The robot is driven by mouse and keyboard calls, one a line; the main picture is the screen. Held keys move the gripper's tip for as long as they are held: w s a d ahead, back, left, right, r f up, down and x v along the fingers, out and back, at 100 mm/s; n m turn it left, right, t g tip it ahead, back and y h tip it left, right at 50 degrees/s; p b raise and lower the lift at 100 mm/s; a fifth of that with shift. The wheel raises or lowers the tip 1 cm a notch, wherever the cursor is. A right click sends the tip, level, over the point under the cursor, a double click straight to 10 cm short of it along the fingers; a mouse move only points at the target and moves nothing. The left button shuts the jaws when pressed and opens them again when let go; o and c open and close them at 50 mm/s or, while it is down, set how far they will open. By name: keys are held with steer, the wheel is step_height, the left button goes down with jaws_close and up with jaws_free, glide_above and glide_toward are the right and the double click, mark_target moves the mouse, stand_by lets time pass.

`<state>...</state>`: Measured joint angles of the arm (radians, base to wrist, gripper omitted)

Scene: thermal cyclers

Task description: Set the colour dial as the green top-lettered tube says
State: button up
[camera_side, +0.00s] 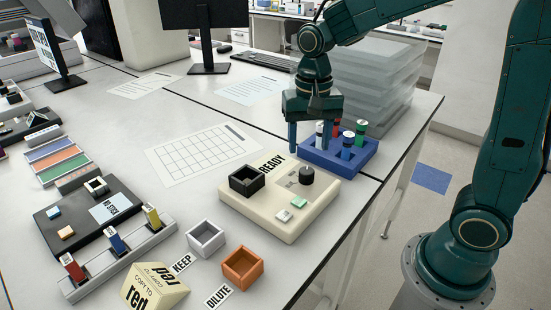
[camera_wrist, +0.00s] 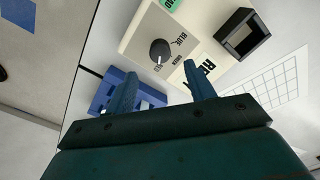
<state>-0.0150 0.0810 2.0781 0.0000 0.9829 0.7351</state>
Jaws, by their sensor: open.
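The black colour dial (camera_side: 306,175) sits on a cream console (camera_side: 262,222) labelled READY. In the wrist view the dial (camera_wrist: 160,51) has a white pointer mark toward the gripper side; BLUE is legible beside it, other lettering is not clear. My gripper (camera_side: 310,149) is open and empty, above and behind the dial toward the rack; its fingers (camera_wrist: 159,72) show apart in the wrist view. Several tubes stand in the blue rack (camera_side: 327,160), including a green-capped one (camera_side: 361,127) and a red-topped one partly behind a finger. Their lettering is too small to read.
The console bears a black open box (camera_side: 247,179) and small buttons (camera_side: 284,215). Grey (camera_side: 205,239) and orange (camera_side: 242,268) open boxes stand in front, near KEEP and DILUTE labels. A wedge sign (camera_side: 153,288) reads "red". Clear stacked boxes (camera_side: 375,85) stand behind the rack.

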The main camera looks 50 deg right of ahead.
mark_target(306, 170)
step_height(306, 170, down, 8)
steer(key=shift+r, duration=0.25)
steer(key=c, duration=1)
steer(key=shift+n, duration=0.4)
steer(key=n, duration=1.1)
